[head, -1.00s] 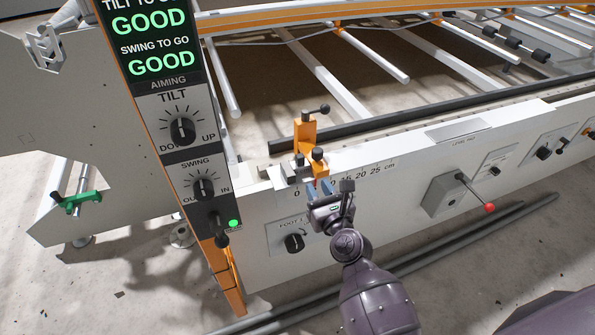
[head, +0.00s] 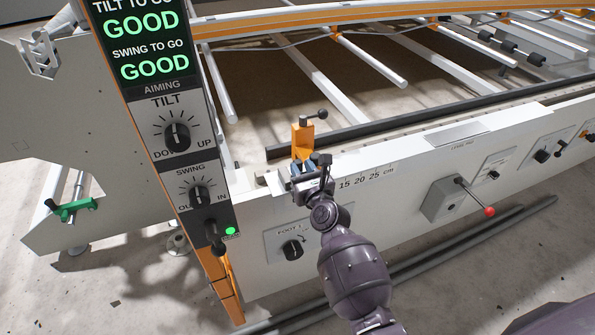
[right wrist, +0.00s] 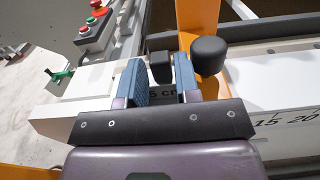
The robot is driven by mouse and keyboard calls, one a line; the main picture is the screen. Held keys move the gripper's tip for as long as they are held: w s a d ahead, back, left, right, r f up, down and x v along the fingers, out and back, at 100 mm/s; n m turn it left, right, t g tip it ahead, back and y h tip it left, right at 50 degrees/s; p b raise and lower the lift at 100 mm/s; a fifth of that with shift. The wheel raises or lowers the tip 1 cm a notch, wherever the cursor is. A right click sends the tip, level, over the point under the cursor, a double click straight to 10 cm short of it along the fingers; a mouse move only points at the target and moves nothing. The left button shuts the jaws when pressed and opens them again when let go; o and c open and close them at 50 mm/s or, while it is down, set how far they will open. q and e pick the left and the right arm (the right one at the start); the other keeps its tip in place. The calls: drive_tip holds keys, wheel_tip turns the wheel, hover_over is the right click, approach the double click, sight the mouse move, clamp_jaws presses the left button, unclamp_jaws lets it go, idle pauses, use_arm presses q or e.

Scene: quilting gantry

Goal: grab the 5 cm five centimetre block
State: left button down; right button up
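A black knob (right wrist: 160,66) stands just beyond the lettering. My right gripper (right wrist: 159,70) is open, with one blue finger on each side of the lettering and knob. I cannot tell whether the fingers touch the block. In the head view my right gripper (head: 305,168) is at the orange stop (head: 302,140) above the rail's scale and hides the block. My left gripper is not in view.
The orange upright and a second black knob (right wrist: 208,55) stand close to the right finger. The white rail (head: 420,160) carries a centimetre scale. A control panel (head: 178,130) rises at the left. A red-tipped lever (head: 488,211) sticks out at the right.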

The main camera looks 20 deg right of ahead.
drive_tip(key=shift+w, duration=0.65)
clamp_jaws()
drive_tip(key=shift+r, duration=0.1)
